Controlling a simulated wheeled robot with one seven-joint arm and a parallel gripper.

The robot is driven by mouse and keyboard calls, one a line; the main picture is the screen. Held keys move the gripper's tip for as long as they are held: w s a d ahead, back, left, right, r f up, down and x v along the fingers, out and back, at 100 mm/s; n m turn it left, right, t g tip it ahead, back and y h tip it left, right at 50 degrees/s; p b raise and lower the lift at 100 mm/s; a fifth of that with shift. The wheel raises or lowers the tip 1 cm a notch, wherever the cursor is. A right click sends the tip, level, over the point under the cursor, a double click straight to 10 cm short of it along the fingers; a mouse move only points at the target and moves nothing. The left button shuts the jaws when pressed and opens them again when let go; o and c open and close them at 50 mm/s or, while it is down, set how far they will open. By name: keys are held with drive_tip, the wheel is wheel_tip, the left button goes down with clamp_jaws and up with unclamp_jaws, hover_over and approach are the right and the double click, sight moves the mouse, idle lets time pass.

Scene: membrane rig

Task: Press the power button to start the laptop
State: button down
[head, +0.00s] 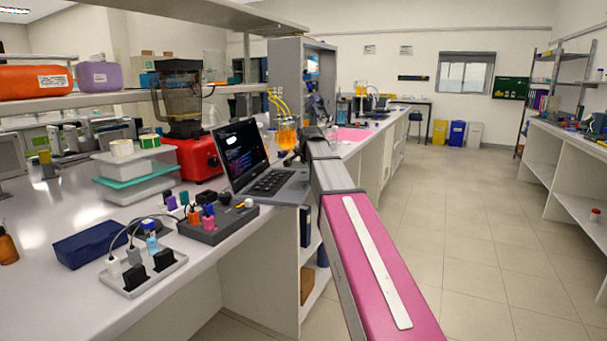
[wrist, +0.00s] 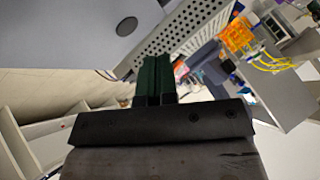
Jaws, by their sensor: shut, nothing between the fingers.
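The laptop (head: 272,183) stands open at the bench edge in the head view, its dark screen (head: 240,152) showing lit lines of text and a white patch. I cannot make out a power button there. My arm reaches forward past the laptop's right side, and my gripper is not clearly visible in that view. In the wrist view my gripper (wrist: 154,65) is shut and empty, its dark green fingers pointing up the picture. A grey panel with a dark round spot (wrist: 126,26) lies beyond them at the upper left. I cannot tell whether the fingertips touch anything.
A dark tray with coloured caps (head: 215,224) and a power strip (head: 143,273) with plugs lie in front of the laptop. A red blender (head: 198,157) stands behind it. Orange glassware (head: 287,134) with yellow tubes is beyond. The aisle floor (head: 470,220) at right is clear.

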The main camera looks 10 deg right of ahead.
sight(305, 173)
drive_tip(key=shift+r, duration=2.4)
